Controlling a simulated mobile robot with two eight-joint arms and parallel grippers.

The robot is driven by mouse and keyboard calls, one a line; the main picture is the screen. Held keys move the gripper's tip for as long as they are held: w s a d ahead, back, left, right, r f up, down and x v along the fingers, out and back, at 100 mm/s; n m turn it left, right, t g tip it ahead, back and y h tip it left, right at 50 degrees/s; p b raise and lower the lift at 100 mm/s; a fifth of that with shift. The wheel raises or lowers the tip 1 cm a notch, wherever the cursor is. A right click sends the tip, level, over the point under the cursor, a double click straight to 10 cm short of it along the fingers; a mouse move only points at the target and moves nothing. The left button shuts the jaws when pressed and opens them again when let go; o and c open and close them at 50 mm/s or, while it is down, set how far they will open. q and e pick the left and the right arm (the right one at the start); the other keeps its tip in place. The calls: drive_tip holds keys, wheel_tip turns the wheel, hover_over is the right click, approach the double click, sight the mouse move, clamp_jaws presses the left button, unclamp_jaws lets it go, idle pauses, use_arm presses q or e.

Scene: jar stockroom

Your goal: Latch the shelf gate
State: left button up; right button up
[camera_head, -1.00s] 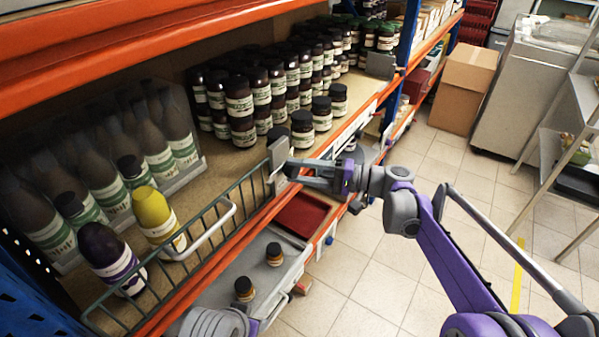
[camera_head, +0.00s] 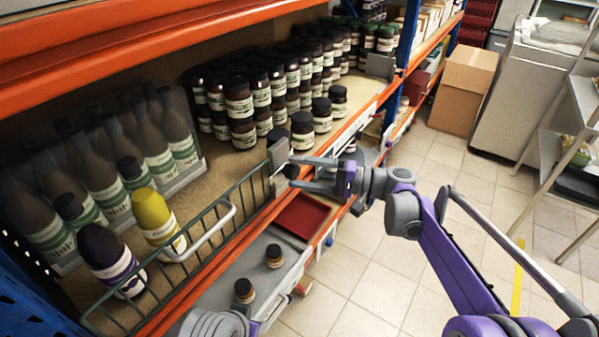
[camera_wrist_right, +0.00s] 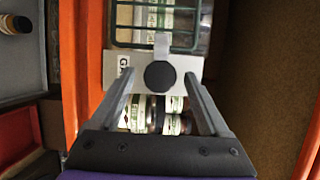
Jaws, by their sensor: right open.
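The green wire shelf gate (camera_head: 215,225) stands along the front edge of the shelf, with a white handle (camera_head: 207,232) on it. Its far end is at a pale latch plate (camera_head: 279,154), which also shows in the right wrist view (camera_wrist_right: 118,68) with a partly hidden label. A dark round knob (camera_head: 290,171) sits at the plate, and shows in the right wrist view (camera_wrist_right: 159,76). My right gripper (camera_head: 299,173) is open, one finger on each side of the knob, with gaps visible. I cannot tell whether the latch is engaged.
Behind the gate stand a yellow bottle (camera_head: 155,217), a dark purple bottle (camera_head: 108,254) and several tall bottles. Many dark jars (camera_head: 240,98) fill the shelf beyond. Below are a red tray (camera_head: 301,217) and small jars (camera_head: 274,256).

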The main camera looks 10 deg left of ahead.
drive_tip(key=d, duration=1)
drive_tip(key=shift+w+d+b, duration=0.2)
drive_tip(key=shift+b, duration=0.2)
drive_tip(key=s+d+f+m+t+h+p, duration=0.1)
drive_tip(key=s+d+f+h, duration=0.2)
drive_tip(key=s, duration=0.4)
drive_tip(key=s+d+f+m+t+h+p, duration=0.1)
drive_tip(key=s+d+f+t+h, duration=0.1)
drive_tip(key=s+f+h, duration=0.3)
drive_tip(key=s+d+f+t+h, duration=0.1)
drive_tip(key=s+d+f+h, duration=0.3)
drive_tip(key=s+d, duration=0.4)
drive_tip(key=s+d+f+n+t+h+p, duration=0.1)
drive_tip(key=s+d+f+t+h, duration=0.1)
drive_tip(key=s+d+f+h, duration=0.2)
drive_tip(key=s+d+h, duration=0.2)
drive_tip(key=s+d, duration=0.1)
drive_tip(key=shift+s+d+f+n, duration=0.3)
drive_tip(key=shift+s+d+f, duration=0.05)
drive_tip(key=shift+s, duration=0.05)
